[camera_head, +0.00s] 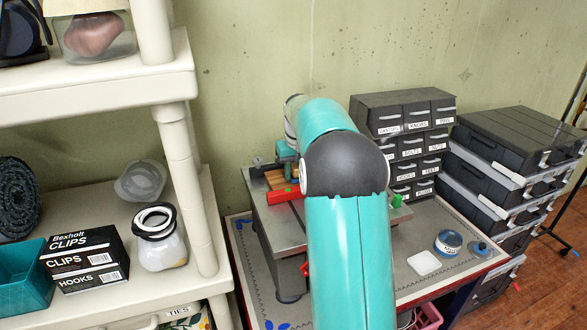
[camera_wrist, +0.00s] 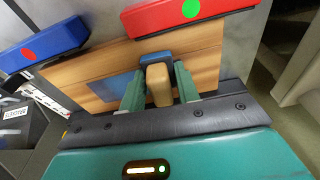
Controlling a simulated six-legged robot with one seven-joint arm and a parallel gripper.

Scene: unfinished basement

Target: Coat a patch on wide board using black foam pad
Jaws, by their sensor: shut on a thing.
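The wooden board (camera_wrist: 205,62) lies flat under my gripper in the wrist view, with a blue coated patch (camera_wrist: 108,86) on its left part. My gripper (camera_wrist: 160,78) is shut on the tan wooden handle of the foam pad (camera_wrist: 157,58). The pad's visible end looks blue rather than black. It is at the board's surface, right of the patch; whether it touches cannot be told. In the head view a strip of the board (camera_head: 277,178) shows beside my arm, which hides the rest.
A red bar (camera_wrist: 185,12) and a blue bar (camera_wrist: 40,45) border the board. The bench holds an open blue-rimmed tin (camera_head: 448,241), its lid (camera_head: 480,249) and a white slab (camera_head: 424,263). Drawers (camera_head: 405,125) stand behind; a shelf (camera_head: 185,130) stands at left.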

